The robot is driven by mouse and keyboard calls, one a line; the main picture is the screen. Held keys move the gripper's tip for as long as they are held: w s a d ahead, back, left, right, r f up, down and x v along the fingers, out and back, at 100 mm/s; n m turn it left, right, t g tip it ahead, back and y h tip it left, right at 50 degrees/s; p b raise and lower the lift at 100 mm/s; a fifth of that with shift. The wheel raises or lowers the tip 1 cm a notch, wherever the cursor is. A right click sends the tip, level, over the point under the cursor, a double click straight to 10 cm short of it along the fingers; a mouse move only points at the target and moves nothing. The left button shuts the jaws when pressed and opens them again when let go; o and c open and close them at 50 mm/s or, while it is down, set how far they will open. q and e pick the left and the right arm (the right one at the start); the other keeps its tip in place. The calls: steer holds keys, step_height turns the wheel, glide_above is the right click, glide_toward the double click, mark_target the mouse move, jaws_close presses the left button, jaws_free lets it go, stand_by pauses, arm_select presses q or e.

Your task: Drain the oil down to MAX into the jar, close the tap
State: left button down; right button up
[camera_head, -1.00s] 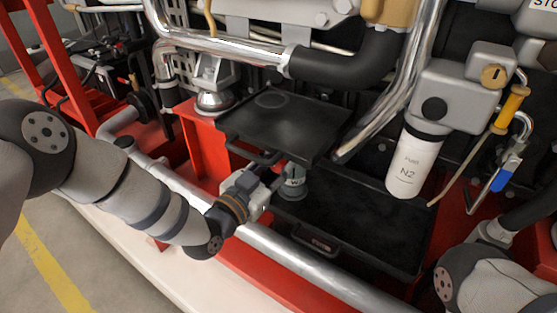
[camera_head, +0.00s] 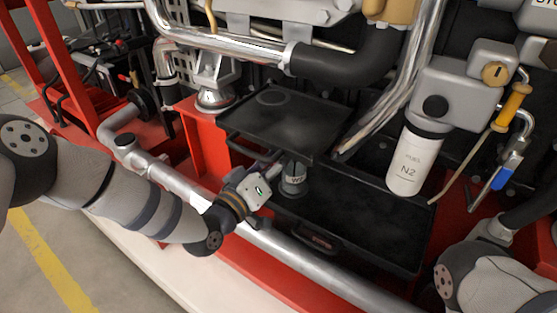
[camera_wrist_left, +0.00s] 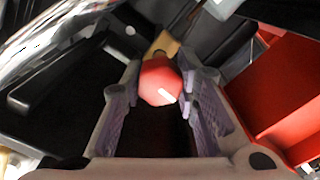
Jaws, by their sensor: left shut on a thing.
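My left gripper (camera_head: 268,178) reaches under the front edge of the upper black tray. In the left wrist view its two fingers (camera_wrist_left: 160,88) are shut on a red tap knob (camera_wrist_left: 160,80) with a white mark. A brass-coloured stem (camera_wrist_left: 163,45) shows behind the knob. In the head view the knob is hidden by the gripper and tray. A small grey cylindrical vessel (camera_head: 293,182), perhaps the jar, stands on the lower black tray (camera_head: 365,225) just right of the gripper. Its oil level and the MAX mark cannot be made out. My right gripper is out of view.
The upper black tray (camera_head: 285,122) overhangs the gripper and vessel. A silver rail (camera_head: 300,262) runs below my left wrist. A white N2 canister (camera_head: 412,165) and a blue-handled valve (camera_head: 502,178) are at right. The lower tray's right part is clear.

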arm_select(q)
steer(key=shift+n, duration=0.5)
stand_by(0.3)
steer(key=c, duration=1.2)
jaws_free()
steer(key=v, duration=1.2)
